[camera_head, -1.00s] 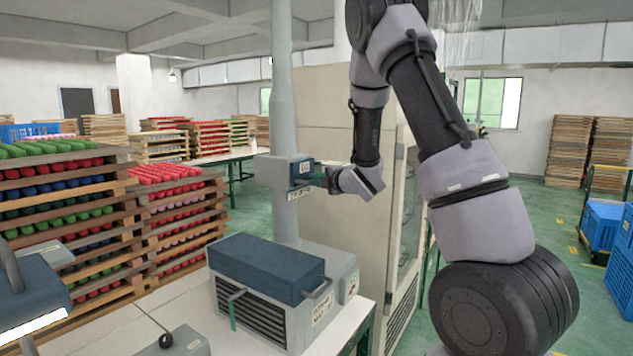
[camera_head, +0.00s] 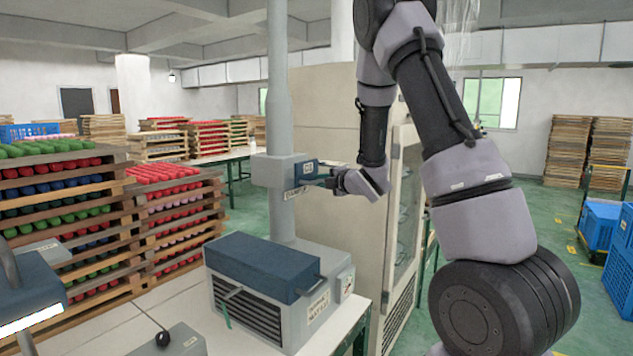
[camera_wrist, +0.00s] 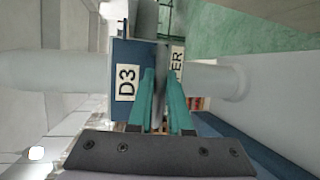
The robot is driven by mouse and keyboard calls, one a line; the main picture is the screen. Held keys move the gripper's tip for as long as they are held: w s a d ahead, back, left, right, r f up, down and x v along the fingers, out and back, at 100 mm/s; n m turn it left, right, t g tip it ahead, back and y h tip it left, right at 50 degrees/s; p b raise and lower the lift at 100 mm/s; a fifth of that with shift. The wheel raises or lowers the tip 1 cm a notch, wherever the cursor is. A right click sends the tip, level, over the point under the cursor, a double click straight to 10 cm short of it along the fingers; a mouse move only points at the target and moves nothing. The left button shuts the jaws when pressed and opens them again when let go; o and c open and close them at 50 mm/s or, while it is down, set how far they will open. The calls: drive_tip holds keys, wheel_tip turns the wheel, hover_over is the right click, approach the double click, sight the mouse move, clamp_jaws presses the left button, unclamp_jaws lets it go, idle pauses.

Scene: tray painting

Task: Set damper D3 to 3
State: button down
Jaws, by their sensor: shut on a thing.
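Damper D3 is a grey box (camera_head: 269,171) on the vertical grey pipe (camera_head: 280,90), with a dark blue labelled part (camera_head: 306,169) at its right side. In the wrist view the white D3 label (camera_wrist: 127,83) reads sideways on the blue face. My gripper (camera_head: 328,178) is at the right end of this blue part. In the wrist view its two teal fingers (camera_wrist: 160,88) are shut on a thin grey handle (camera_wrist: 160,62) beside the label. A second label ending in "ER" (camera_wrist: 177,62) is partly hidden. No scale or setting number is readable.
A grey machine with a blue top (camera_head: 262,264) stands on the white table below the damper. A tall beige cabinet (camera_head: 325,120) is close behind my gripper. Racks of red, green and blue pieces (camera_head: 65,190) stand left. Blue crates (camera_head: 600,228) stand right.

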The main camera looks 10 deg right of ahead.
drive_tip(key=shift+s+d, duration=1)
drive_tip(key=shift+s, duration=0.05)
drive_tip(key=c, duration=0.8)
unclamp_jaws()
drive_tip(key=shift+c, duration=0.2)
drive_tip(key=v, duration=1)
drive_tip(key=shift+s+d, duration=0.2)
drive_tip(key=shift+s, duration=0.15)
drive_tip(key=shift+r, duration=0.1)
